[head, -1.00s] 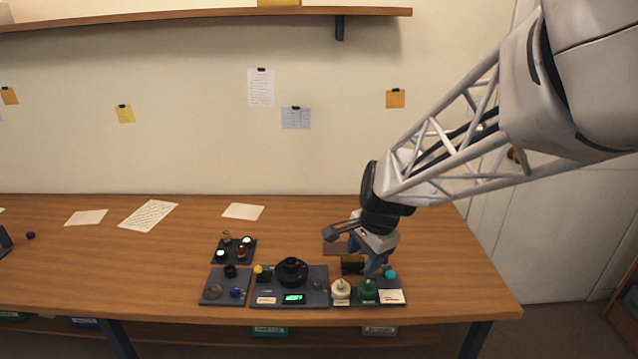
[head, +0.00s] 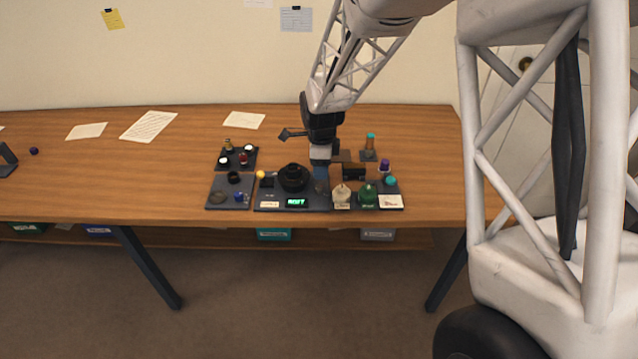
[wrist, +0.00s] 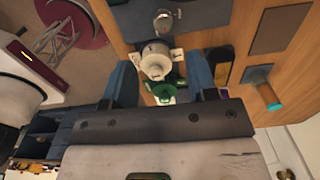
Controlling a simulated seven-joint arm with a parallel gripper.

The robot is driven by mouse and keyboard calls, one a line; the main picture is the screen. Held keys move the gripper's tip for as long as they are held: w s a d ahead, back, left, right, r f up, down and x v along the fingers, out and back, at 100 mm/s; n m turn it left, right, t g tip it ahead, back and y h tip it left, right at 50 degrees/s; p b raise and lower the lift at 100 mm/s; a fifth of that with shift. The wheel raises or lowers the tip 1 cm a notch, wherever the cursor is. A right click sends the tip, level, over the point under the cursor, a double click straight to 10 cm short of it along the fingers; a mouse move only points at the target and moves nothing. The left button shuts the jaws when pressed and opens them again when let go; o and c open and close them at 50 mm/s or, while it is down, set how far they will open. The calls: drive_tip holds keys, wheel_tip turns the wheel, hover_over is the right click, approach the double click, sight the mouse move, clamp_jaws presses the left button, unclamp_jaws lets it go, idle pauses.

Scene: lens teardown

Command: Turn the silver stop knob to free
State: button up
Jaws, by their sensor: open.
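A small silver-grey knob (head: 320,188) sits at the right end of the dark centre panel (head: 265,203), just left of the cream knob (head: 341,192). In the wrist view the silver knob (wrist: 163,22) shows near the top, with the cream knob (wrist: 155,60) and green knob (wrist: 163,90) below it. My gripper (head: 320,175) is above and just behind the silver knob in the head view. Its blue fingers (wrist: 160,66) are apart and hold nothing. I cannot read the knob's setting.
A black round part (head: 293,177) and a lit green display (head: 297,202) are left of the gripper. Small parts lie on left trays.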

sight(319, 187)
drive_tip(key=shift+w+a+f, duration=0.25)
drive_tip(key=shift+f, duration=0.1)
drive_tip(key=shift+f, duration=0.1)
drive_tip(key=shift+f, duration=3.85)
drive_tip(key=shift+c, duration=0.3)
drive_tip(key=c, duration=0.9)
